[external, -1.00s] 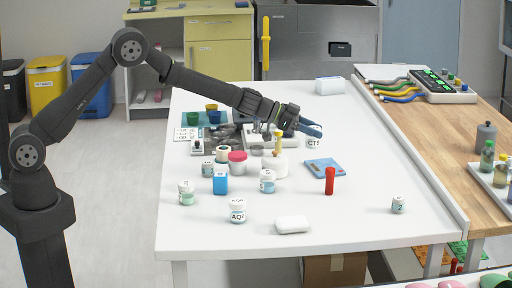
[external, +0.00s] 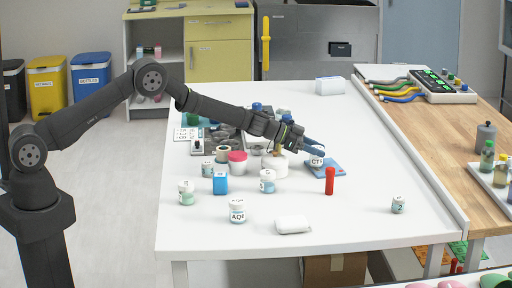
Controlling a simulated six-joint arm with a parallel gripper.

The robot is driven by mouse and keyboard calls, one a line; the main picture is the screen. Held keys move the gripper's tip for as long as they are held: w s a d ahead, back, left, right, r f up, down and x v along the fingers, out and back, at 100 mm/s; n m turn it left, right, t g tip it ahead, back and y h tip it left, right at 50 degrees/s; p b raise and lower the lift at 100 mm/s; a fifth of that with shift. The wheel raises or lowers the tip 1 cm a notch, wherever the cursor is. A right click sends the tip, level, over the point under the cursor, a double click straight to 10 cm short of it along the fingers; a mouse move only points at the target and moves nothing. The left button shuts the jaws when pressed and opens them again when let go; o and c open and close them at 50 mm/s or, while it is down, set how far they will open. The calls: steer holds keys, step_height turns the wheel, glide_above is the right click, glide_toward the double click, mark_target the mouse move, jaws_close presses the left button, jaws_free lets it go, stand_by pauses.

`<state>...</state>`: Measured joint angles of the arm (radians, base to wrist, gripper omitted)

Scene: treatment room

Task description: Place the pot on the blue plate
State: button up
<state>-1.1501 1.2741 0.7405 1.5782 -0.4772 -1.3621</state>
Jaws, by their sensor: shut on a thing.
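A small white pot (external: 317,162) with dark lettering hangs at the end of my arm, in front of the far left part of the plate. My gripper (external: 314,152) is shut on the pot from behind and above. The pot looks upright. I cannot tell whether its base touches the plate. The pot and gripper hide part of the plate.
A white tub (external: 275,166) stands close left of the plate. A red cylinder (external: 330,181) stands just in front of it. Several jars, a blue box (external: 220,183) and a white block (external: 292,224) are nearer the front. The table's right side is mostly clear.

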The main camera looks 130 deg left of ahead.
steer(key=shift+f, duration=0.15)
steer(key=o, duration=1.1)
steer(key=shift+c, duration=0.2)
steer(key=shift+s+d+r, duration=0.1)
steer(key=shift+s+r, duration=0.05)
steer(key=shift+r, duration=0.05)
steer(key=v, duration=1.1)
steer(key=shift+s+d, duration=0.25)
steer(key=shift+w+a, duration=0.1)
steer(key=x, duration=1.2)
steer(key=shift+r, duration=0.7)
